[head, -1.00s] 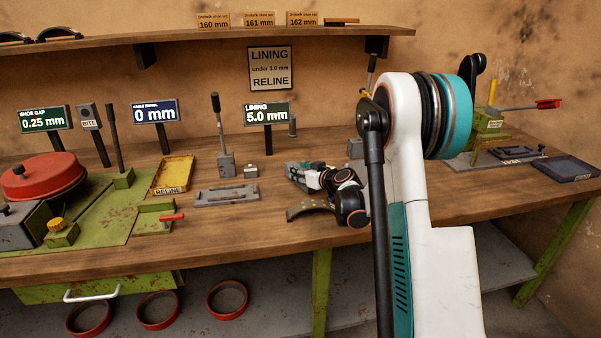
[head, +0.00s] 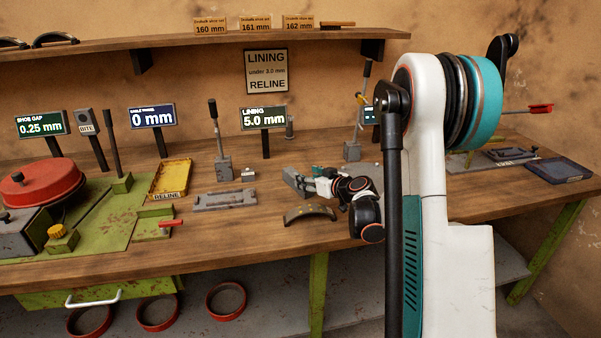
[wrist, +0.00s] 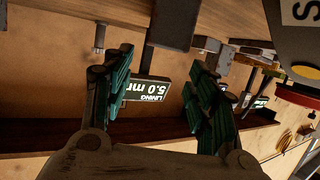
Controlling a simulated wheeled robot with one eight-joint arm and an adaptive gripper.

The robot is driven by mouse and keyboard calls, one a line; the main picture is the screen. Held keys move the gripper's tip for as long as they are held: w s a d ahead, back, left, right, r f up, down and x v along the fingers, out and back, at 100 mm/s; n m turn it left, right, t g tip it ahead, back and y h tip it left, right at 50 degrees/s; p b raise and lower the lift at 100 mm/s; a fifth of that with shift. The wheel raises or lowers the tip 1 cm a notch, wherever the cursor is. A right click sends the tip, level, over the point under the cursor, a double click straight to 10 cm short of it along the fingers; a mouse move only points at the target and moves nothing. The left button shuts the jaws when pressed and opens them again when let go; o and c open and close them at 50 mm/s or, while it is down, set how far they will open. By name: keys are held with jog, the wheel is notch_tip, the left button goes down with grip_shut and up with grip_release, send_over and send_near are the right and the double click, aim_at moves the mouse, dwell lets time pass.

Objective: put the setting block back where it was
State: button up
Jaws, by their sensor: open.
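A grey oblong block (head: 293,181), which looks like the setting block, lies on the bench just left of my gripper. My gripper (head: 316,180) is low over the bench, its fingers pointing left, open and seemingly empty. In the wrist view the green fingers of my gripper (wrist: 160,72) are spread apart. A dark block (wrist: 172,22) shows beyond them; I cannot tell whether it is the same one. A flat grey fixture (head: 225,200) lies further left on the bench, with nothing clearly seated on it.
A curved brake shoe (head: 311,214) lies in front of my gripper. The "LINING 5.0 mm" sign (head: 264,117) stands behind. A lever stand (head: 223,165), a small grey piece (head: 248,174) and a yellow RELINE tray (head: 171,178) are left. The front bench strip is clear.

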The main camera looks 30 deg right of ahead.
jog(key=shift+p+v, duration=0.45)
jog(key=shift+v, duration=1.95)
